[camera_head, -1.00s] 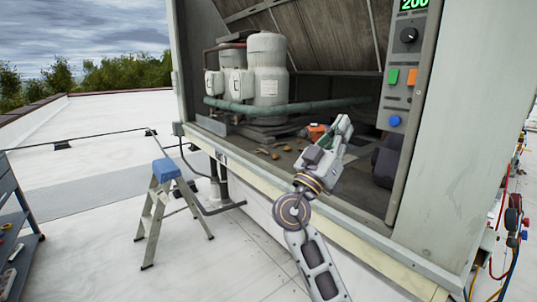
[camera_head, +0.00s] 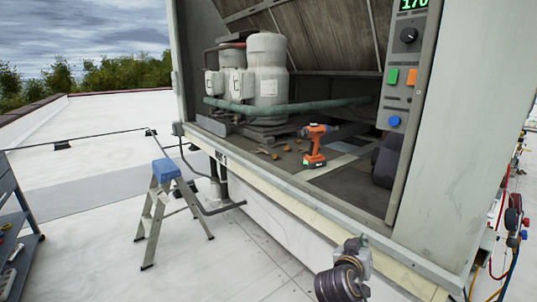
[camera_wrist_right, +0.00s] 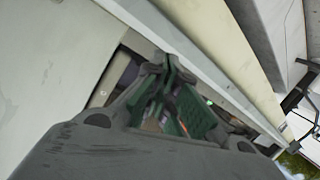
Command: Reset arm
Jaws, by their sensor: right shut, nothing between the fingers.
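My right arm (camera_head: 343,281) shows only as a short part at the bottom of the head view, in front of the cooler cabinet's lower edge. In the right wrist view my right gripper (camera_wrist_right: 168,66) has its fingertips together, with nothing between them. Pale panels and a long edge lie beyond it there. My left gripper is not in view.
The open cooler cabinet (camera_head: 465,150) holds compressors (camera_head: 268,75), an orange drill (camera_head: 314,150) standing upright and a control panel (camera_head: 405,75). A stepladder (camera_head: 160,215) stands at left; the pale roof around it is mostly clear.

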